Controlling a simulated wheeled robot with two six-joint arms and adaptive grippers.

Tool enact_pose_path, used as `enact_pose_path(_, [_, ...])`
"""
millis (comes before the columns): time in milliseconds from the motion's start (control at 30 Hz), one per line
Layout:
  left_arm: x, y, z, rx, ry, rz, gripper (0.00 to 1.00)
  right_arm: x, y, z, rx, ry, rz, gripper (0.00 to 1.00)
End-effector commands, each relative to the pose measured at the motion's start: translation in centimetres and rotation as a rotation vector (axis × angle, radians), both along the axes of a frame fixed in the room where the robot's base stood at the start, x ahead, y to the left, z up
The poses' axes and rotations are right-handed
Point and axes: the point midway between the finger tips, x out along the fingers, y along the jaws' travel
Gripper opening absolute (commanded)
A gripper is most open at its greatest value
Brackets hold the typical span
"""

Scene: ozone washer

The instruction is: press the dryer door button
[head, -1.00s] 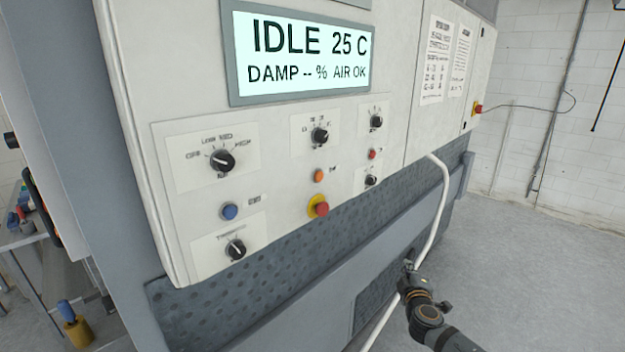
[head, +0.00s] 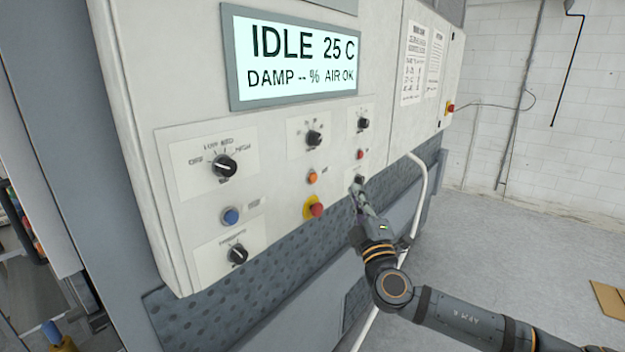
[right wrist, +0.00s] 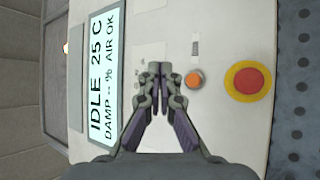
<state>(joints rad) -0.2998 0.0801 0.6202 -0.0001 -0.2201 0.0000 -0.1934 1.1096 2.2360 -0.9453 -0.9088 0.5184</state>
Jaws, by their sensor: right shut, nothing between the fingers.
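The dryer's control panel (head: 275,195) carries a blue button (head: 230,216), an orange button (head: 312,177), a small red button (head: 360,154) and a red mushroom button on a yellow ring (head: 315,208). Their labels are too small to read, so I cannot tell which is the door button. My right gripper (head: 359,188) is shut and empty, in front of the panel's lower right, overlapping a black knob there. In the right wrist view its fingertips (right wrist: 159,70) appear beside the orange button (right wrist: 194,80), with the mushroom button (right wrist: 248,82) farther right. Contact cannot be told. My left gripper is out of view.
The display (head: 295,60) reads IDLE 25 C, DAMP -- %, AIR OK. Several black knobs, such as the upper left one (head: 225,166), surround the buttons. A white pipe (head: 415,195) runs down beside the panel. The floor (head: 500,240) to the right is mostly clear.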

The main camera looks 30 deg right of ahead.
Motion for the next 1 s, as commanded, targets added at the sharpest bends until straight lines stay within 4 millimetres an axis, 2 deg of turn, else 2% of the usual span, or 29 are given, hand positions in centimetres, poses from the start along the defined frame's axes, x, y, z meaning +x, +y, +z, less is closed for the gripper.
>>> enact_pose_path(267, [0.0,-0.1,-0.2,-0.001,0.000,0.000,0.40,0.1,-0.1,-0.1,0.003,0.000,-0.002,0.00])
enact_pose_path(533, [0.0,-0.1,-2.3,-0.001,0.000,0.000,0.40,2.0,0.7,-0.4,0.014,-0.006,0.000,0.00])
enact_pose_path(600, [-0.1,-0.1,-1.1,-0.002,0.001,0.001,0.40,2.7,0.8,0.1,0.014,0.000,-0.004,0.00])
enact_pose_path(833, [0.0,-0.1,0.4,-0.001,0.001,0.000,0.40,5.6,2.2,0.3,0.011,0.001,-0.002,0.00])
enact_pose_path(1000, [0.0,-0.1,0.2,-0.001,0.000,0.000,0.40,7.2,2.8,-0.1,0.007,0.002,-0.003,0.00])
